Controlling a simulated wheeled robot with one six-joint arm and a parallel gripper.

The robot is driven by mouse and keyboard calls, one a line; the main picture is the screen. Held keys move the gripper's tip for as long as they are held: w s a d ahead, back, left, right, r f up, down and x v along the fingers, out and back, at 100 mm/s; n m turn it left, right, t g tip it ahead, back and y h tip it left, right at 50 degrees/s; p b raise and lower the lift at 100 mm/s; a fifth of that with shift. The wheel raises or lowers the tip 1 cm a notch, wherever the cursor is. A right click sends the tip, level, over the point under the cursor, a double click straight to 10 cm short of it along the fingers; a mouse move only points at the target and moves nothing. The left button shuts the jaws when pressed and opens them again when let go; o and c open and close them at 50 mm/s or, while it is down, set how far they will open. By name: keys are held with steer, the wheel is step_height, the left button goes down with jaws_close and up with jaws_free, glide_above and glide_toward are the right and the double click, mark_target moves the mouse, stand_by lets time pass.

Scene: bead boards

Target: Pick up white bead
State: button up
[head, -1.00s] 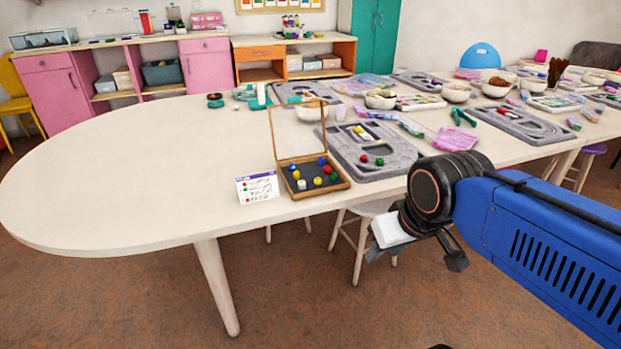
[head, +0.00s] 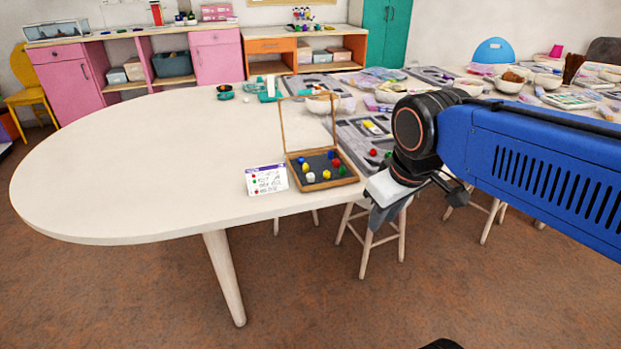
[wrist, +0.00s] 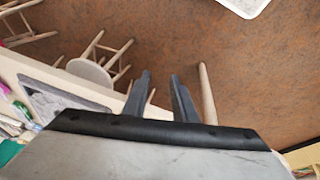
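The white bead (head: 311,177) lies in an open wooden box (head: 324,184) with a dark floor, near the table's front edge. Several red, yellow, blue and green beads lie around it in the box. My gripper (head: 416,206) hangs to the right of the box, beyond the table's front edge, apart from the beads. In the wrist view its two dark fingers (wrist: 159,75) stand apart with nothing between them. The white bead does not show in the wrist view.
A small printed card (head: 266,180) stands left of the box. The box's lid frame (head: 281,126) stands upright behind it. Grey bead boards (head: 350,133) lie to the right, partly behind my arm. The table's left part is clear. Stools (head: 372,225) stand below the front edge.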

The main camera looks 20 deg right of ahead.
steer(key=w+a+r+n+g+h, duration=0.2)
steer(key=w+a+r+n, duration=0.55)
steer(key=w, duration=0.35)
steer(key=w+a+r+n+g+h, duration=0.2)
steer(key=w+a+r+n, duration=0.4)
steer(key=w+a+n, duration=0.45)
steer(key=m, duration=0.3)
glide_toward(312, 181)
steer(key=shift+w+d+f, duration=0.2)
steer(key=shift+d+f, duration=0.05)
steer(key=shift+d, duration=0.05)
steer(key=shift+w+x, duration=0.15)
steer(key=shift+x, duration=1.35)
steer(key=shift+w+x, duration=0.1)
steer(key=shift+x, duration=1.4)
steer(key=shift+a, duration=0.15)
steer(key=shift+c, duration=0.3)
jaws_close()
